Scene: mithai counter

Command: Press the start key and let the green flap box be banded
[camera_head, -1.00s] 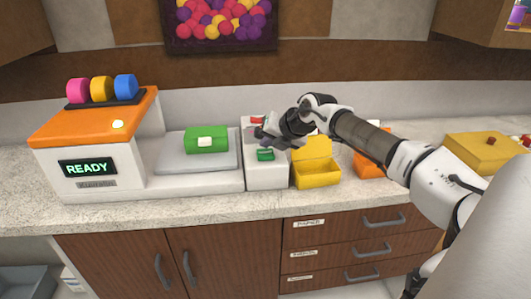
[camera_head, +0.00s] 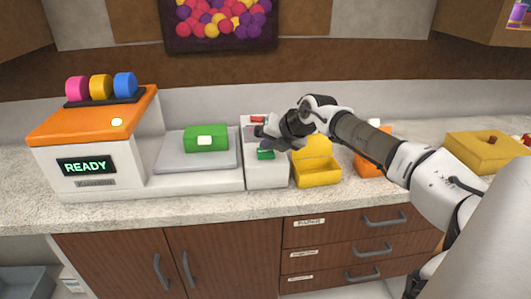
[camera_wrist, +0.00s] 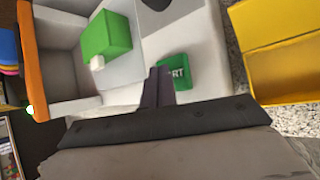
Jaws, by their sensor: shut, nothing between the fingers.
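The green flap box (camera_head: 206,137) sits on the grey plate (camera_head: 170,160) of the banding machine (camera_head: 92,140), with a white patch on its front. The machine's display (camera_head: 87,166) reads READY. The green start key (camera_head: 265,154) is on the white panel right of the plate; in the wrist view the key (camera_wrist: 174,72) shows the letters "RT", the rest hidden by my fingers. My gripper (camera_head: 262,133) is shut and empty, above the panel by the key. In the wrist view its fingertips (camera_wrist: 158,72) overlap the key's left edge; I cannot tell whether they touch it.
A red key (camera_head: 258,119) is at the back of the panel. An open yellow box (camera_head: 317,172) stands right beside the panel, with an orange box (camera_head: 368,166) beyond it. Coloured rolls (camera_head: 101,87) sit on top of the machine. A yellow box (camera_head: 484,152) stands far right.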

